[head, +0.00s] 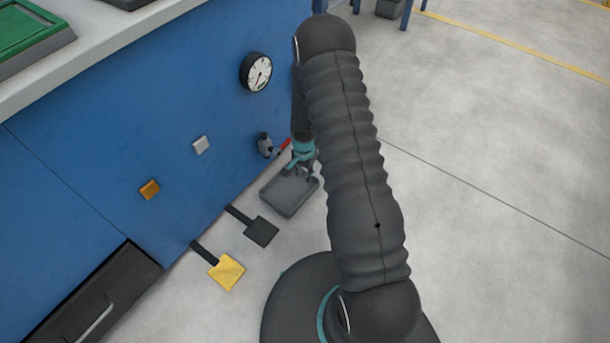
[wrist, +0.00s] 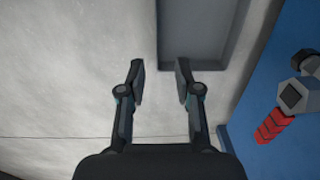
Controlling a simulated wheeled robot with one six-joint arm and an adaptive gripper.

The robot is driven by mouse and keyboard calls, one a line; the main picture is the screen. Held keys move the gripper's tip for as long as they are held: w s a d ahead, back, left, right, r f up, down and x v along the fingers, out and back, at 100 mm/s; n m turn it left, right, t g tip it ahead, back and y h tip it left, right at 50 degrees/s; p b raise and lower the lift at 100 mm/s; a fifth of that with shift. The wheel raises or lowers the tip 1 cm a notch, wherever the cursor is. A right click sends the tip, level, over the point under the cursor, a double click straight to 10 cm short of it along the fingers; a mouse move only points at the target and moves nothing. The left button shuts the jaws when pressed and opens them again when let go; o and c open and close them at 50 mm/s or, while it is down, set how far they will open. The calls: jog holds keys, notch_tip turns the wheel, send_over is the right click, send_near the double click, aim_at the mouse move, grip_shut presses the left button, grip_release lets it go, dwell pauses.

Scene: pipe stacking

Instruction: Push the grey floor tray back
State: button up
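The grey floor tray (head: 289,191) lies on the floor close to the blue cabinet front in the head view. Its near end and one corner also show at the top of the wrist view (wrist: 196,63). My gripper (head: 305,167) is low over the far end of the tray in the head view, partly hidden by my arm. In the wrist view my gripper (wrist: 160,82) has its two fingers apart with nothing between them. The fingertips are beside the tray's end wall; I cannot tell whether they touch it.
A valve with a red handle (wrist: 272,124) sticks out from the blue cabinet (head: 110,120), near my gripper. A black pedal (head: 262,231) and a yellow pedal (head: 227,272) lie on the floor nearby. A gauge (head: 257,72) is on the panel. The floor at right is clear.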

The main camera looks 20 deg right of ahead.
aim_at(305, 197)
jog(key=shift+s+f, duration=0.15)
jog(key=shift+f, duration=0.45)
jog(key=shift+s+f, duration=0.15)
jog(key=shift+f, duration=0.45)
notch_tip(305, 197, down, 14)
jog(key=shift+r, duration=0.1)
grip_shut()
